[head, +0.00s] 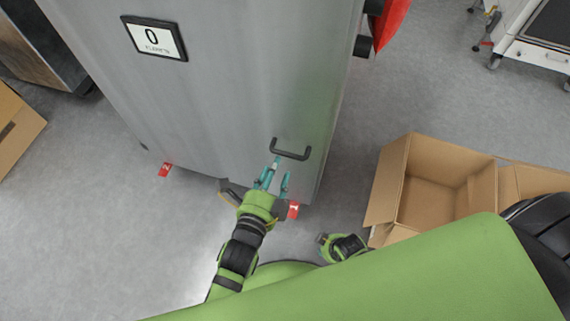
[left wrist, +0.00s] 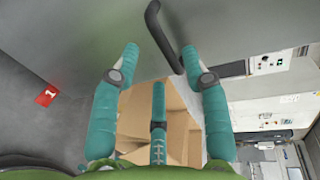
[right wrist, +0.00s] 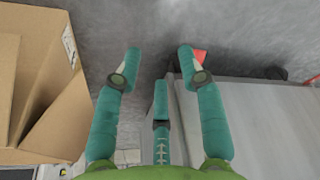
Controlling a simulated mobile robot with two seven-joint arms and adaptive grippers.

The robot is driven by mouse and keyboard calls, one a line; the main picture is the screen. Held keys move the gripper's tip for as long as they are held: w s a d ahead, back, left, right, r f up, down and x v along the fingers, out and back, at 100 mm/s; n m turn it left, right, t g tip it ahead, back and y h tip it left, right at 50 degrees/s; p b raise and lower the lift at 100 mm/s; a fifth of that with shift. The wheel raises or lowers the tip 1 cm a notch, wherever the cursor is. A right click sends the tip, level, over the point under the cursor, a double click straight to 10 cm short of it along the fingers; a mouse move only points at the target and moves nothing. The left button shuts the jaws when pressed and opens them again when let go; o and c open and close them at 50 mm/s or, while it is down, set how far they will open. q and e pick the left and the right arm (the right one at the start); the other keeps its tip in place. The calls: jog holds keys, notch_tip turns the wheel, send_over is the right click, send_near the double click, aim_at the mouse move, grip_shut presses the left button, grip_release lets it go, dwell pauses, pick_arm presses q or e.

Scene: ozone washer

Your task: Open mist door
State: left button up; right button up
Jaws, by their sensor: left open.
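The mist door is a large grey metal panel (head: 220,85) with a dark bar handle (head: 291,153) near its right edge. My left gripper (head: 276,170) is open just in front of and below the handle in the head view. In the left wrist view the handle (left wrist: 163,38) shows ahead of the open, empty fingers (left wrist: 160,60), closer to the right finger. My right gripper (right wrist: 159,60) is open and empty in the right wrist view; in the head view only part of the right arm's end shows, low beside the box.
An open cardboard box (head: 435,190) stands on the floor to the right. Red numbered markers (head: 165,169) lie by the cabinet's base. A white machine (head: 525,40) stands at the back right. Grey floor lies clear at left front.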

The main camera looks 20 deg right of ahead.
aim_at(283, 154)
pick_arm(q)
jog(key=b+x, duration=0.1)
jog(key=x, duration=0.5)
jog(key=shift+w+d+f, duration=0.1)
jog(key=shift+w+f, duration=0.05)
jog(key=shift+w, duration=0.15)
pick_arm(e)
jog(key=shift+s+a+r+g, duration=0.1)
jog(key=shift+s+r+g, duration=0.2)
jog(key=shift+r, duration=0.4)
pick_arm(q)
grip_shut()
